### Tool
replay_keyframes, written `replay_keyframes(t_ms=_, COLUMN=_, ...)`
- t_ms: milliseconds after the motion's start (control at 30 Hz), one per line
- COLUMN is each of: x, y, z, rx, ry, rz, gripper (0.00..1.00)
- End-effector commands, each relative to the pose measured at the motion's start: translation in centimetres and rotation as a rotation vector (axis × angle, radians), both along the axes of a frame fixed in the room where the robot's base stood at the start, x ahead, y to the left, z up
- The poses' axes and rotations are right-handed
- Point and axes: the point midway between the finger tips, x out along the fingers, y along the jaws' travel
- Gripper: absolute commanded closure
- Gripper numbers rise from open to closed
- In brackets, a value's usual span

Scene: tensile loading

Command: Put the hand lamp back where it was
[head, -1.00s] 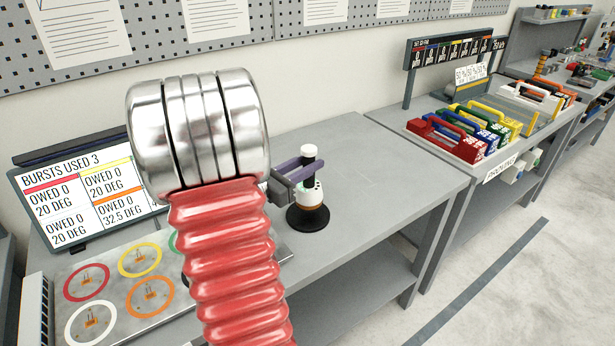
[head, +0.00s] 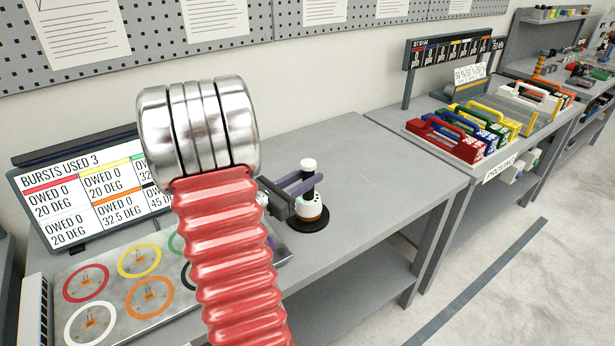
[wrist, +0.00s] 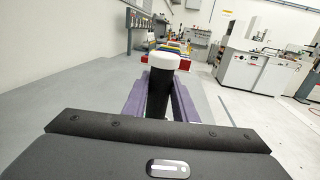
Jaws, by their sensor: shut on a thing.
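The hand lamp (head: 308,203) is upright, with a white top, a black neck and a white lower body with an orange band. It is on or just over a round black base (head: 321,224) on the grey bench; I cannot tell whether it is fully seated. My gripper (head: 304,184) is shut on the lamp's black neck with its purple fingers on either side. In the wrist view the lamp's white top and black neck (wrist: 159,92) stand between the purple fingers; its lower part is hidden there.
My red ribbed arm covers part of the bench. A plate with coloured rings (head: 85,255) and a screen (head: 75,200) are at the left. The bench right of the lamp (head: 385,165) is clear. Coloured boxes (head: 445,140) stand on the farther bench.

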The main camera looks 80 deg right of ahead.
Motion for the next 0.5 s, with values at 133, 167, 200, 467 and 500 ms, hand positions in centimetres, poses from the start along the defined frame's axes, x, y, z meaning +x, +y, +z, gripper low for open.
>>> replay_keyframes(t_ms=133, x=0.02, y=0.00, z=-0.10, rx=0.001, ry=0.001, rz=0.000, gripper=0.68)
replay_keyframes(t_ms=167, x=0.03, y=0.01, z=-0.10, rx=0.001, ry=0.001, rz=0.000, gripper=0.66)
replay_keyframes(t_ms=200, x=0.03, y=0.01, z=-0.09, rx=0.001, ry=0.001, rz=0.000, gripper=0.63)
replay_keyframes(t_ms=467, x=0.04, y=0.01, z=-0.08, rx=0.000, ry=0.000, rz=0.001, gripper=0.56)
replay_keyframes(t_ms=500, x=0.04, y=0.01, z=-0.08, rx=0.000, ry=0.000, rz=0.001, gripper=0.56)
